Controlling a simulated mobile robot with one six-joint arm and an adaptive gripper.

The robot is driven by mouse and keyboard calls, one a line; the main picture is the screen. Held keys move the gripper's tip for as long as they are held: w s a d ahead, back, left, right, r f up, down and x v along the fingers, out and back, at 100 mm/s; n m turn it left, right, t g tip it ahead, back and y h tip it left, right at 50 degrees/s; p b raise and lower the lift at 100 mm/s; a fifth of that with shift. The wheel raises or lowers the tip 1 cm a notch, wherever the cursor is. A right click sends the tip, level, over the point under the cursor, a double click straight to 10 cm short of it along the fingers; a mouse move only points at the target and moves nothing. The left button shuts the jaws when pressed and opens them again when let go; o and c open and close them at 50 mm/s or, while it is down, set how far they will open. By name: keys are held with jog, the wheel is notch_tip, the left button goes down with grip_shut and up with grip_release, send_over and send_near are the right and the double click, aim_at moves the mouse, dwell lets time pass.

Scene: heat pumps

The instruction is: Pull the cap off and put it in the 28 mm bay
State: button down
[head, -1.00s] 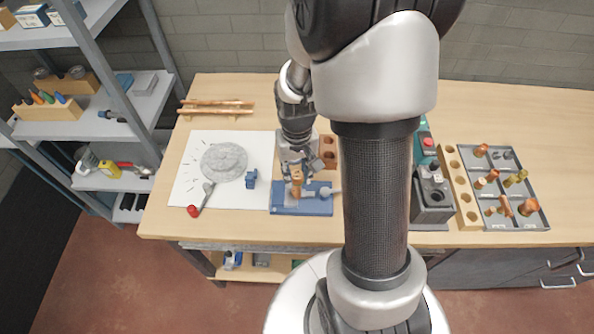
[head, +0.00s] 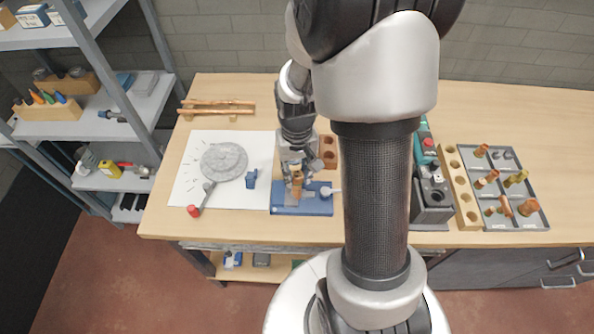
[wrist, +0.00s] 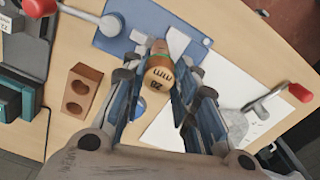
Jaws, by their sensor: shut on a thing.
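The cap (wrist: 158,78) is tan-brown with a marking on its end that reads as 28 mm, upside down, in the wrist view. My gripper (wrist: 162,95) has a finger on each side of it and is shut on it. In the head view my gripper (head: 297,180) is over the blue fixture (head: 318,208), with an orange-brown part between the fingers. A copper-coloured piece shows just beyond the cap in the wrist view; whether the cap still touches it I cannot tell. The grey tray with bays (head: 520,227) is at the right; its labels are too small to read.
Several copper and brass fittings stand in the tray. A brown block with holes (head: 329,150) is behind the fixture. A white sheet (head: 185,180) with a grey disc (head: 224,160) lies left.

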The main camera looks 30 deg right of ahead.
aim_at(297, 174)
jog(key=shift+r+p, duration=0.6)
jog(key=shift+r, duration=0.15)
dwell(1.3)
jog(key=shift+r+p, duration=1.75)
jog(key=shift+r, duration=0.4)
